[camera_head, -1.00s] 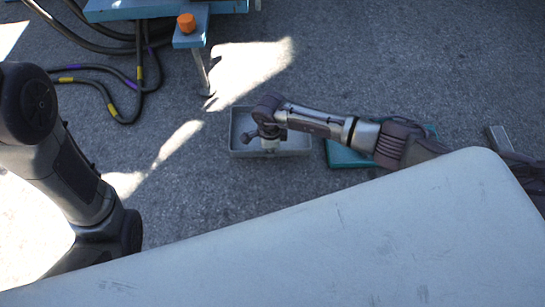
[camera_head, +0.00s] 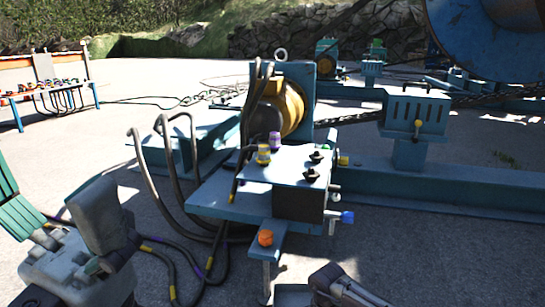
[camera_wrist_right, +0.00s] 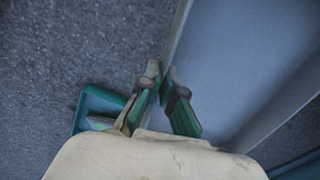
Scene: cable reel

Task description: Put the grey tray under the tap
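The grey tray (camera_head: 293,296) shows only as a small piece at the bottom edge of the head view. In the right wrist view the tray (camera_wrist_right: 240,60) fills the upper right. My right gripper (camera_wrist_right: 161,74) has its green-padded fingers on either side of the tray's wall, close together, and appears shut on it. In the head view my right arm reaches in beside the tray. An orange knob (camera_head: 265,238) sits on a blue bracket above it; a blue-handled valve (camera_head: 347,216) is to the right. My left gripper (camera_head: 50,178) is open, empty, fingers up, at the lower left.
A blue machine (camera_head: 230,200) with a yellow drum (camera_head: 290,110) stands ahead. Black hoses (camera_head: 170,265) with coloured bands hang to the ground at its left. Paving at the lower right is clear.

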